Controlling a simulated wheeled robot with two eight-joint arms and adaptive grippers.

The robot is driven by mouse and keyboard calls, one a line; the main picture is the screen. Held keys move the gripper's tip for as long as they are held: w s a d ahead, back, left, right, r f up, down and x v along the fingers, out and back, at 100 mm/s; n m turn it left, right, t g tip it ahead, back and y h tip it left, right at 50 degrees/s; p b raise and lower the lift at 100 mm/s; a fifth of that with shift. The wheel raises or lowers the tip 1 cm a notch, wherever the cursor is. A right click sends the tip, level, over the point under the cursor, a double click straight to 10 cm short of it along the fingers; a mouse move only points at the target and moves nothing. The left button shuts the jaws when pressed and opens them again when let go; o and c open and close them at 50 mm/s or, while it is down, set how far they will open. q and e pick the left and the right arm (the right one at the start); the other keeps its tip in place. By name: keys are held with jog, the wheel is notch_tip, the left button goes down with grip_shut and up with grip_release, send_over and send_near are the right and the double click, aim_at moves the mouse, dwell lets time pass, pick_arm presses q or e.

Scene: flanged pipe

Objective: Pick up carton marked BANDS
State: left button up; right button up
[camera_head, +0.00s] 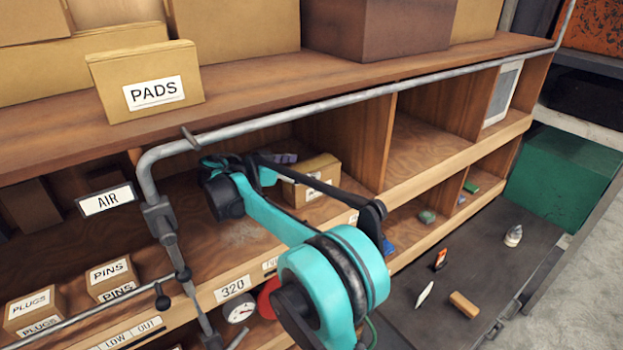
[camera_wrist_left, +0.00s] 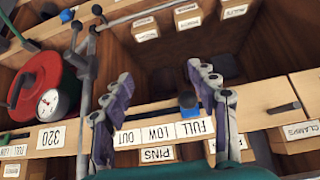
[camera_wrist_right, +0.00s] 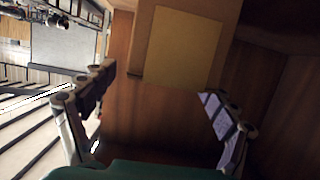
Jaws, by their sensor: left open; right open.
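A tan carton (camera_head: 318,170) stands in the open shelf compartment in the head view. Its front label is partly covered by my arm, and I cannot read it. My right gripper (camera_head: 282,159) is beside it at its left, mostly hidden behind my arm link. In the right wrist view, a plain tan carton face (camera_wrist_right: 185,45) lies ahead between the open fingers of my right gripper (camera_wrist_right: 158,85), with nothing held. My left gripper (camera_wrist_left: 165,80) is open and empty in the left wrist view, over the shelf edge with upside-down labels. No BANDS label is readable.
A PADS carton (camera_head: 147,82) stands on the upper shelf. A grey pipe rail (camera_head: 340,100) runs along the shelf front and bends down near my right arm. PINS (camera_head: 112,277) and PLUGS (camera_head: 35,310) cartons sit lower left. The compartment right of the divider looks empty.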

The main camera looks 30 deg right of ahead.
aim_at(309, 167)
jog(key=x, duration=0.2)
jog(key=p+x, duration=0.1)
jog(key=shift+w+d+f, duration=0.2)
jog(key=shift+w+d, duration=0.05)
jog(key=shift+w, duration=0.1)
jog(key=shift+d+f, duration=0.1)
jog(key=shift+d, duration=0.1)
jog(key=shift+a, duration=0.2)
jog(key=c, duration=1.2)
jog(key=shift+d, duration=0.1)
jog(key=c, duration=0.4)
